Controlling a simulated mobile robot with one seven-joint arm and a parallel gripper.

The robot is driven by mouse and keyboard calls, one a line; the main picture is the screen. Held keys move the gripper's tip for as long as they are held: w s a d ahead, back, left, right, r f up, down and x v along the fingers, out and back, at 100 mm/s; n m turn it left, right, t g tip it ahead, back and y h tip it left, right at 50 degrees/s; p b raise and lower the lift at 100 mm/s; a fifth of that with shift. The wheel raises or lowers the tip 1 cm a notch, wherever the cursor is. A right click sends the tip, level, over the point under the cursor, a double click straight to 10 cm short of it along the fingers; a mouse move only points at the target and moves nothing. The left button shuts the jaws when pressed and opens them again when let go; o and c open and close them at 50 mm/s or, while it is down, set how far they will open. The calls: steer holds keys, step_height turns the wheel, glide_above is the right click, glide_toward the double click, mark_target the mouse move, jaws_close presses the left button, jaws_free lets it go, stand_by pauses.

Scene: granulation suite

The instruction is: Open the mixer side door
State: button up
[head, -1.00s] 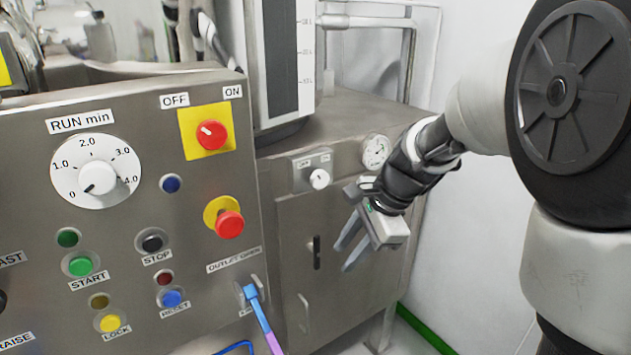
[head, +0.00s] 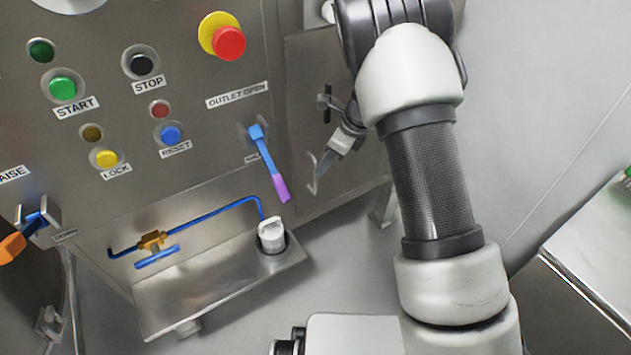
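The steel side door (head: 308,125) is on the cabinet to the right of the control panel and looks shut. It carries a black latch (head: 326,102) near its upper part and a thin metal pull handle (head: 312,178) lower down. My gripper (head: 322,170) is in front of the door, below the latch and close beside the handle. Its fingers point down and left, overlapping one another in this view, so their gap does not show. I cannot tell whether they touch the handle. My arm hides the right part of the door.
A blue and purple outlet lever (head: 268,165) juts from the control panel (head: 200,130) just left of my gripper. Below are a blue pipe (head: 205,215) and a steel ledge with a white-capped fitting (head: 271,236). A steel table (head: 590,250) stands at right.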

steer(key=b, duration=0.2)
glide_toward(315, 191)
steer(key=a+f, duration=0.1)
steer(key=w+a+f, duration=0.1)
steer(key=f, duration=0.1)
steer(key=w+a+f, duration=0.1)
steer(key=shift+a+f, duration=0.2)
steer(key=shift+a, duration=0.05)
jaws_close()
